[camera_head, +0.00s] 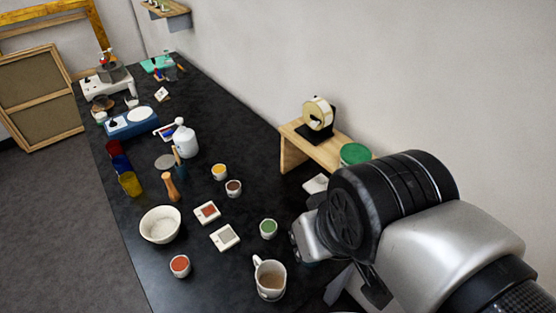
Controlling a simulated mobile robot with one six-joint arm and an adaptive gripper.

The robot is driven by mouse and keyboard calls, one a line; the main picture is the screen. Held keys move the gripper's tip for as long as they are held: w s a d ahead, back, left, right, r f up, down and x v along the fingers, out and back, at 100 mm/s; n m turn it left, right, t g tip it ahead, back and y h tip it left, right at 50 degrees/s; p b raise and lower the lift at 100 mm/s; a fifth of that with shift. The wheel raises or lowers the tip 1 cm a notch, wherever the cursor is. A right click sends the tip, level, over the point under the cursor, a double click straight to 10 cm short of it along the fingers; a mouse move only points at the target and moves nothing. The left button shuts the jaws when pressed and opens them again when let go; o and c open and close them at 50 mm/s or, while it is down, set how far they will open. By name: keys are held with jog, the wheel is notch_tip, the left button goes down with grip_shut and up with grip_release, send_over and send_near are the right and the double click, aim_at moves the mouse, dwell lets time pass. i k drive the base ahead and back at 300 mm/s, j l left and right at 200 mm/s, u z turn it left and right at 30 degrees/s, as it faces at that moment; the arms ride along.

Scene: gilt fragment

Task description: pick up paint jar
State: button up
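Several small white jars with coloured contents stand on the black table. They are an orange-yellow paint jar (219,173), a brown one (234,189), a green one (268,229) and a red one (180,266). My gripper (355,288) is at the lower right, mostly hidden behind my wrist. Only dark and grey parts of it show, so its opening is unclear. It is right of the green jar and apart from the visible jars.
A mug (269,279) stands near the front edge, left of my gripper. A white bowl (160,225), two small square pans (225,237) and a wooden-handled tool (170,187) lie nearby. A wooden riser (296,146) with a tape dispenser (318,120) stands against the wall.

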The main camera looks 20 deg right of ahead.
aim_at(181, 266)
jog(key=j+z, duration=0.15)
jog(key=j, duration=0.2)
jog(key=k+j+z, duration=0.1)
jog(key=j, duration=0.25)
jog(key=k+j+z, duration=0.15)
jog(key=j, duration=0.25)
jog(key=k+j+z, duration=0.15)
jog(key=j, duration=0.15)
jog(key=k+j+z, duration=0.1)
jog(key=j, duration=0.25)
jog(key=i+j+z, duration=0.15)
jog(key=j, duration=0.2)
jog(key=i+j+z, duration=0.15)
jog(key=j, duration=0.15)
jog(key=i+j+z, duration=0.2)
jog(key=j, duration=0.2)
jog(key=k+l, duration=0.05)
jog(key=k, duration=0.05)
